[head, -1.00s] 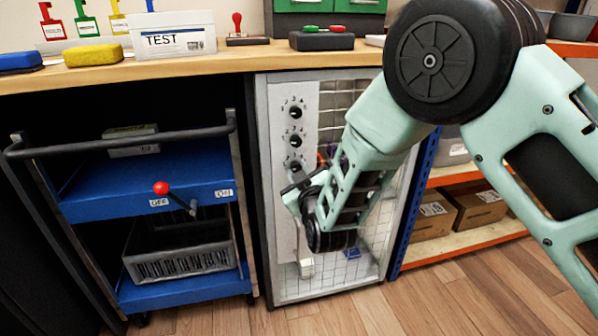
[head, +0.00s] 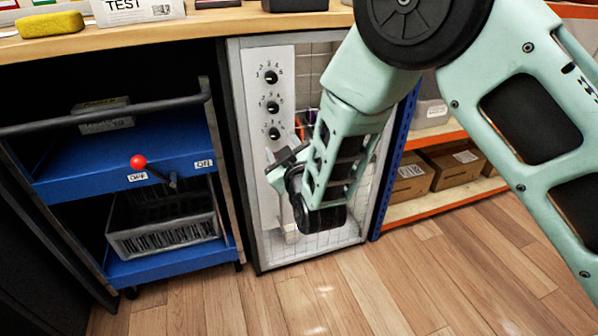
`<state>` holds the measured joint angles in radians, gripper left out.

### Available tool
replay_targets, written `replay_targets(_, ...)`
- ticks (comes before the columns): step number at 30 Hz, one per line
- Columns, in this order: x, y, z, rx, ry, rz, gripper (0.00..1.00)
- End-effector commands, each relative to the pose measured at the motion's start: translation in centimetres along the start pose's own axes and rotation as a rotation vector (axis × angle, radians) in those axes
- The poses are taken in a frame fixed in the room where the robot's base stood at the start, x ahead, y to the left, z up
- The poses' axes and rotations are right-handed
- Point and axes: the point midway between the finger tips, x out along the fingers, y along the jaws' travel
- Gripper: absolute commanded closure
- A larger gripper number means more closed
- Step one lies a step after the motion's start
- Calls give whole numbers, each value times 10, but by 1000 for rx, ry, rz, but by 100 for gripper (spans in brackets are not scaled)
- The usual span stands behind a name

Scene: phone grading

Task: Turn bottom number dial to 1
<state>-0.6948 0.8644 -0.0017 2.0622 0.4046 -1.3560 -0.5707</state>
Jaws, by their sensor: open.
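Three black number dials run down the pale strip of a cabinet panel in the head view. The bottom dial (head: 274,133) is below the middle dial (head: 272,107) and the top dial (head: 270,77). Small numbers ring each dial, but the bottom dial's setting is too small to read. My gripper (head: 284,160) is just below and slightly right of the bottom dial in the picture, open, with nothing seen between its fingers. I cannot tell its distance from the panel. My forearm hides part of the panel's right side.
The wooden bench top (head: 200,32) is above. Shelves with cardboard boxes (head: 412,178) are at right. The wooden floor in front is clear.

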Motion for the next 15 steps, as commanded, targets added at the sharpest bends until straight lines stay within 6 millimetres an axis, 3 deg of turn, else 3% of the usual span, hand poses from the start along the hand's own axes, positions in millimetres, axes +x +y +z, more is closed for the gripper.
replay_targets(9, -77, 0, -1, -2, -2, -5, 54)
replay_targets(15, -114, -1, 0, -2, -2, -4, 54)
